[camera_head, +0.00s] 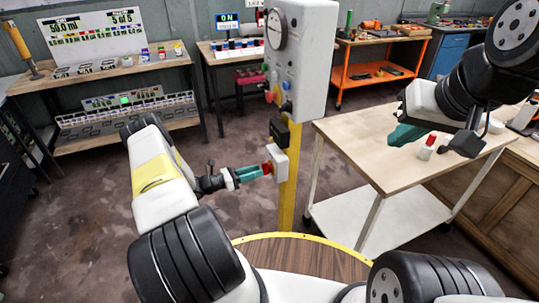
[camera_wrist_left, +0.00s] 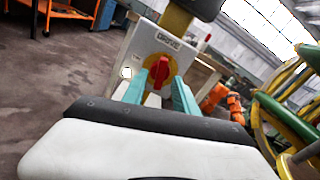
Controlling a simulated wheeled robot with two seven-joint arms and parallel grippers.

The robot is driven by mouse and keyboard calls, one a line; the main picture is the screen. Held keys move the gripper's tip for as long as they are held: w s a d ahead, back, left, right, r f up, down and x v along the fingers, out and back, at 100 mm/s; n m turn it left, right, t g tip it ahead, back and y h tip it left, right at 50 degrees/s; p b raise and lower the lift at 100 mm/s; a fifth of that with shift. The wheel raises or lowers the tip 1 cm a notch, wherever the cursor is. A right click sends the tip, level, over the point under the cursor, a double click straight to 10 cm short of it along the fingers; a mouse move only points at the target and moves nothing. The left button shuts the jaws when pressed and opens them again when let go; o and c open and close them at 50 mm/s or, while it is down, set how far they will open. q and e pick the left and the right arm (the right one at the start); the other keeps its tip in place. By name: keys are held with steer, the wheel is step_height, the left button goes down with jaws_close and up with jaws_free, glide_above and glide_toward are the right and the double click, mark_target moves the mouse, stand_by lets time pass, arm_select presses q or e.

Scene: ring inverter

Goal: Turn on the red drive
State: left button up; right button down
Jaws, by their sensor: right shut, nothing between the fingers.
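The red drive knob (camera_wrist_left: 158,72) sits on a white box labelled DRIVE in the left wrist view. In the head view the white box (camera_head: 279,163) is on the yellow post, with the red knob (camera_head: 267,168) on its left face. My left gripper (camera_head: 262,172) is level with the knob, its teal fingertips close at it. In the left wrist view its fingers (camera_wrist_left: 168,84) stand apart with the knob showing between them; whether they press on it I cannot tell. My right gripper (camera_head: 405,134) is shut and empty above the wooden-topped table.
A grey control box (camera_head: 300,58) with a gauge and buttons is higher on the yellow post (camera_head: 288,195). The wooden-topped table (camera_head: 385,170) is to the right, with a small red-and-white item (camera_head: 427,147). Shelves and benches line the back wall. Floor left of the post is clear.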

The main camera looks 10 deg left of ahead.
arm_select(q)
steer(key=shift+x, duration=1.45)
jaws_close()
steer(key=shift+s+m, duration=0.1)
steer(key=shift+m, duration=1.5)
jaws_free()
steer(key=v, duration=0.7)
steer(key=shift+s+a, duration=0.2)
steer(key=shift+a, duration=0.15)
